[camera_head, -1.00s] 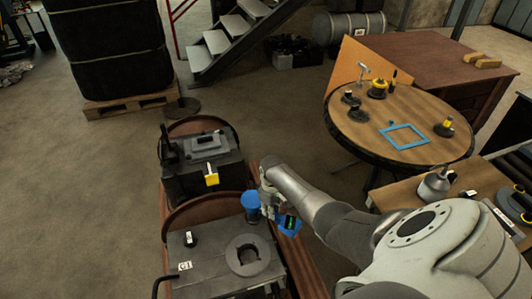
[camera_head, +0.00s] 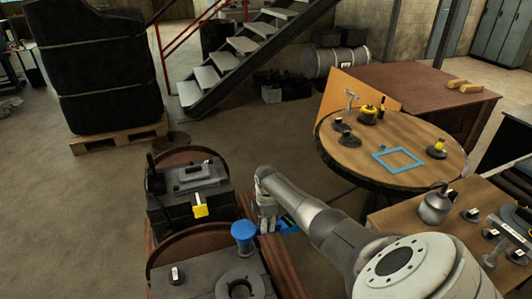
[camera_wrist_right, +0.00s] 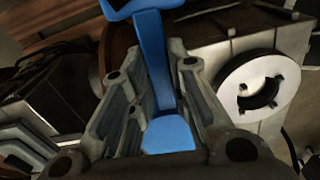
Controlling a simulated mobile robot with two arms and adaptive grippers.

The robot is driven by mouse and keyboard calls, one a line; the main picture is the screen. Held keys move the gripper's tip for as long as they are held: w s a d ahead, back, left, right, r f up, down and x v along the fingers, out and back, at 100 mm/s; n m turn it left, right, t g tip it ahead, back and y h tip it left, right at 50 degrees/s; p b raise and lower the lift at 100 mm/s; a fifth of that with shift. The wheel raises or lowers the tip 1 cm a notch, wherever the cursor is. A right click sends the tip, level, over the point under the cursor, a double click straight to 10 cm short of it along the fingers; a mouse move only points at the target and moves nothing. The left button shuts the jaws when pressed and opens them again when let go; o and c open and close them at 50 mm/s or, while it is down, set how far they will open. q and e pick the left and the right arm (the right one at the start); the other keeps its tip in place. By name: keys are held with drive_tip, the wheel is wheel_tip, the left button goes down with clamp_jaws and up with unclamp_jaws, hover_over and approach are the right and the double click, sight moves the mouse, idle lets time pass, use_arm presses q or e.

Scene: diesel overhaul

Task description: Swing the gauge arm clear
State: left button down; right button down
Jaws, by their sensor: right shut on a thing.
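My right gripper (camera_head: 267,222) is low beside the near engine block, to the right of a blue cup-topped post (camera_head: 244,232). In the right wrist view its fingers (camera_wrist_right: 150,60) are shut around a blue bar (camera_wrist_right: 152,50), which I take to be the gauge arm. The bar has a flat blue foot (camera_wrist_right: 168,135) between the fingers. In the head view a blue part (camera_head: 288,224) shows just right of the gripper, partly behind my arm. The hidden stretch leaves its join to the post unclear. My left gripper is out of view.
The near grey block (camera_head: 190,278) carries a round ring (camera_head: 240,284). A round table (camera_head: 350,165) with a blue frame (camera_head: 397,160) stands at the right. Floor left of the blocks is clear.

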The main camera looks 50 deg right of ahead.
drive_tip(key=shift+w+d+n+b, duration=0.15)
drive_tip(key=shift+w+n+b, duration=0.25)
drive_tip(key=shift+n, duration=0.1)
drive_tip(key=c, duration=1.4)
unclamp_jaws()
drive_tip(key=shift+o, duration=0.2)
wheel_tip(320, 180, up, 12)
drive_tip(key=shift+f, duration=0.1)
